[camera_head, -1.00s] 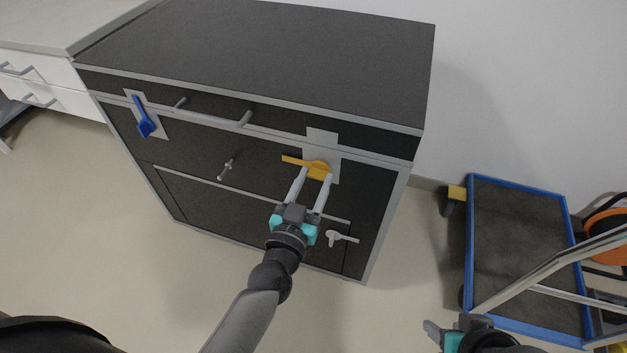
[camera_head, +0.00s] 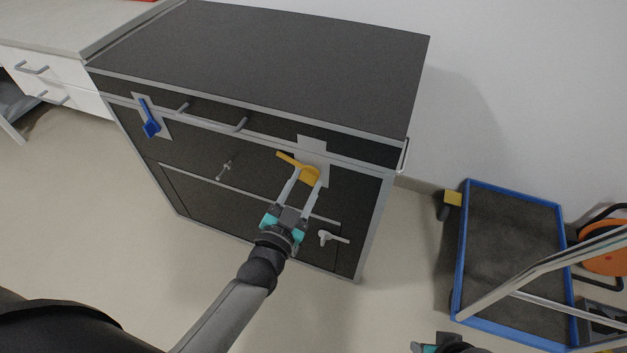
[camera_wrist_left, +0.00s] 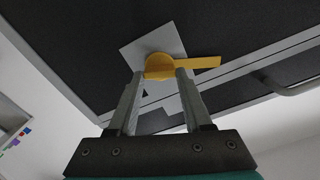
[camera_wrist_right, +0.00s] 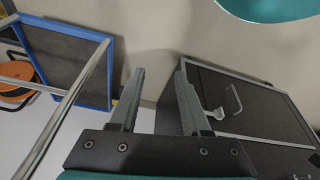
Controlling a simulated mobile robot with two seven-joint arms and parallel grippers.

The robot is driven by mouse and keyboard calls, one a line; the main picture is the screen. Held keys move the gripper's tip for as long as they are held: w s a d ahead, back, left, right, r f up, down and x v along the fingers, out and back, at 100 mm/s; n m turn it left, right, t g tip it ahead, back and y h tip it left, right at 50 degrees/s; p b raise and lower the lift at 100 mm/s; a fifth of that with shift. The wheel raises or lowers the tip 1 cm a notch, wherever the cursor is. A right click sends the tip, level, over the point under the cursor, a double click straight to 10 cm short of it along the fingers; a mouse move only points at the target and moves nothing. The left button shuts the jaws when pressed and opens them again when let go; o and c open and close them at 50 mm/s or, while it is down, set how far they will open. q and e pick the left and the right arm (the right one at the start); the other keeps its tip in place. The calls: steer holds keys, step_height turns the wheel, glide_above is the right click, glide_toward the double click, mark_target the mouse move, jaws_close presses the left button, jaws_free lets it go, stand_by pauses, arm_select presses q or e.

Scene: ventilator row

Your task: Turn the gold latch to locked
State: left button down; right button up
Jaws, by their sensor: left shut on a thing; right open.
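The gold latch (camera_head: 309,175) is on a pale plate (camera_head: 312,144) at the upper right of the dark cabinet front. Its lever points to the upper left in the head view. My left gripper (camera_head: 305,173) is at the latch from below and shut on it. In the left wrist view, the latch (camera_wrist_left: 160,65) sits between the fingertips (camera_wrist_left: 161,74), its lever reaching right past one finger. My right gripper is open and empty; its fingers (camera_wrist_right: 160,70) show in the right wrist view, away from the latch. In the head view only part of it shows at the bottom edge.
A blue latch (camera_head: 151,127) is at the cabinet's left. A grey handle (camera_head: 325,238) sits below the gold latch, and a small knob (camera_head: 222,171) left of it. A blue-edged cart (camera_head: 462,250) stands on the right. Floor is clear left of the cart.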

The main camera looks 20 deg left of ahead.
arm_select(q)
steer(key=m+p, duration=0.3)
steer(key=m, duration=0.2)
steer(key=shift+m, duration=0.3)
steer(key=m+p, duration=0.1)
steer(key=m, duration=0.1)
steer(key=shift+d+f+m, duration=0.1)
steer(key=shift+m, duration=0.2)
steer(key=m, duration=0.2)
steer(key=shift+f+m, duration=0.1)
steer(key=shift+m, duration=1.6)
arm_select(e)
steer(key=s+d+f+g, duration=0.1)
steer(key=s+f, duration=0.3)
steer(key=f, duration=0.5)
steer(key=shift+s+d, duration=0.15)
steer(key=shift+d, duration=0.6)
steer(key=shift+r, duration=0.1)
arm_select(q)
steer(key=shift+c, duration=1.6)
jaws_free()
steer(key=shift+s, duration=0.1)
